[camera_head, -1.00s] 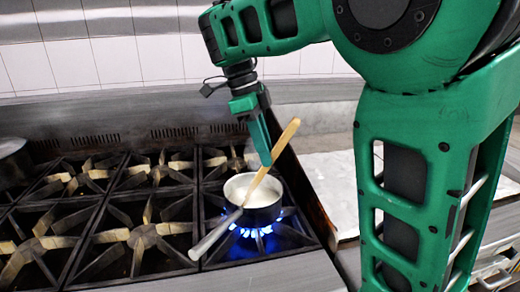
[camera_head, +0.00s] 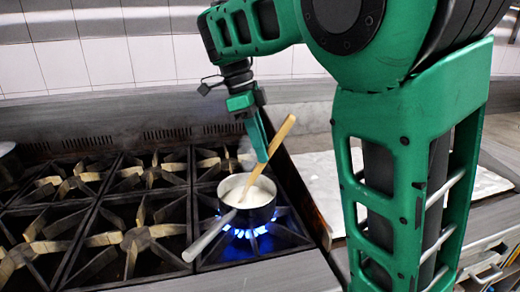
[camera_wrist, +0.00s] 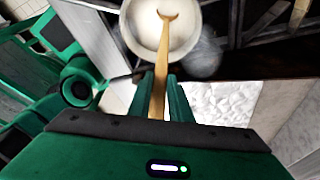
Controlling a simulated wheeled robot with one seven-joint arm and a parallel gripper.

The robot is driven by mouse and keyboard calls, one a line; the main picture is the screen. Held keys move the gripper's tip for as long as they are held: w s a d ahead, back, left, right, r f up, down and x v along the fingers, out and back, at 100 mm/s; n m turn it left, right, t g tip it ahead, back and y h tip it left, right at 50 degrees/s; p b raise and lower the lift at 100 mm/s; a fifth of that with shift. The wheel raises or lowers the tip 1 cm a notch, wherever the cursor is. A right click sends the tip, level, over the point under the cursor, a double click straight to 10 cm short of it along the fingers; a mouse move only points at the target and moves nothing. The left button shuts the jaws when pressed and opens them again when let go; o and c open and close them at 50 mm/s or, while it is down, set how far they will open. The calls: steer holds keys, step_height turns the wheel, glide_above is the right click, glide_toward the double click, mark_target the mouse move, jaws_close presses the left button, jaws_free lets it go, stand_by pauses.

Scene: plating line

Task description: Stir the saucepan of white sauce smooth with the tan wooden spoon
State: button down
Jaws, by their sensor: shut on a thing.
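The small saucepan (camera_head: 262,215) stands on a lit burner at the hob's front right, its handle pointing to the lower left. White sauce (camera_head: 262,191) lies inside, with uneven patches on its surface. My gripper (camera_head: 262,157) is above the pan's far right rim, shut on the tan wooden spoon (camera_head: 273,152). The spoon slants down to the left, its lower end in the sauce. In the wrist view the spoon (camera_wrist: 158,88) runs between my gripper's fingers (camera_wrist: 163,92) into the saucepan (camera_wrist: 126,22), and most of its head is hidden by the sauce (camera_wrist: 148,25).
Blue flames (camera_head: 248,230) burn under the pan. Several unlit burners with black grates (camera_head: 136,237) lie to the left. A pale sheet-like surface (camera_head: 318,180) lies right of the hob. Faint steam rises behind the pan.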

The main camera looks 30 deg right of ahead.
mark_target(285, 121)
steer(key=shift+r, duration=0.1)
stand_by(0.3)
steer(key=shift+s+d+r, duration=0.5)
steer(key=shift+d+r, duration=0.15)
steer(key=shift+r, duration=0.8)
steer(key=shift+s+d+r, duration=0.45)
steer(key=shift+d+r, duration=0.15)
steer(key=shift+r, duration=0.9)
steer(key=shift+s+d+r, duration=0.5)
steer(key=shift+d+r, duration=0.15)
steer(key=shift+r, duration=0.8)
steer(key=shift+r, duration=2)
steer(key=shift+d, duration=0.15)
